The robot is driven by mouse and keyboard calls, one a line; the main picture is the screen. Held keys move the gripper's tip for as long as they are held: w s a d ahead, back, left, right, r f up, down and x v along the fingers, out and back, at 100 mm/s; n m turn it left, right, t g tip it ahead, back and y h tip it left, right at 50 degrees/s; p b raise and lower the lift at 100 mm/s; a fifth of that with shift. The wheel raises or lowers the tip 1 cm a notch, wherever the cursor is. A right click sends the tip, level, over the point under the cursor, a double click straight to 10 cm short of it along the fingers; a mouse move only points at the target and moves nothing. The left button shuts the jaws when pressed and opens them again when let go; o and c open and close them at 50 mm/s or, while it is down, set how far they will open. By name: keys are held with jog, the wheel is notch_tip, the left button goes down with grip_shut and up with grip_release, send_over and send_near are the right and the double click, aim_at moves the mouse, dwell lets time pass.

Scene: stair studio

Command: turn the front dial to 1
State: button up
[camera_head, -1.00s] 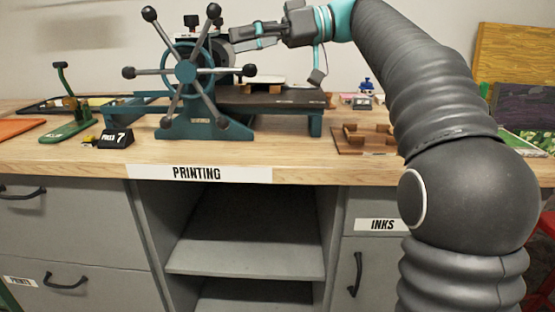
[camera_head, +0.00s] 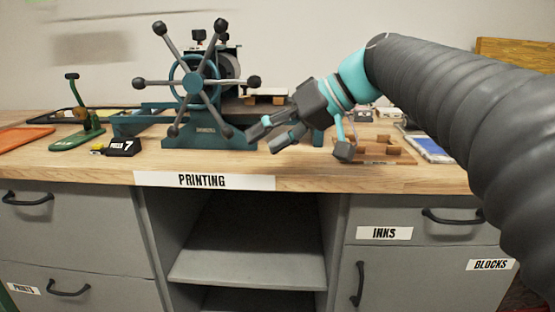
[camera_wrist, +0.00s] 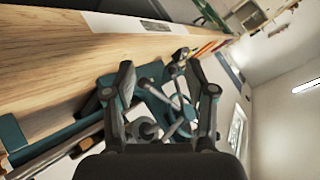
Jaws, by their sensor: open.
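The teal printing press (camera_head: 208,134) stands on the bench at the left, with its spoked wheel (camera_head: 193,83) facing me. Two dark dial-like knobs sit on its top; the nearer, left one (camera_head: 198,37) may be the front dial, and the other (camera_head: 221,26) is behind it. Their markings are too small to read. My gripper (camera_head: 262,139) is open and empty, right of the wheel, lower than the knobs and apart from them, pointing left. In the wrist view the wheel (camera_wrist: 182,105) shows between the fingers; the dials cannot be made out there.
A black sign reading 7 (camera_head: 122,147) and a green stand (camera_head: 78,141) are on the bench (camera_head: 330,181) at the left. A wooden tray (camera_head: 375,160) with blocks lies right of the press. The front bench strip is clear.

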jog(key=shift+s+d+f+m+h, duration=0.35)
jog(key=shift+s+f, duration=0.1)
jog(key=shift+f, duration=0.35)
jog(key=shift+s+d+f+m+h, duration=0.25)
jog(key=shift+s+d+f+h, duration=0.15)
jog(key=shift+f, duration=0.35)
jog(key=shift+s, duration=0.1)
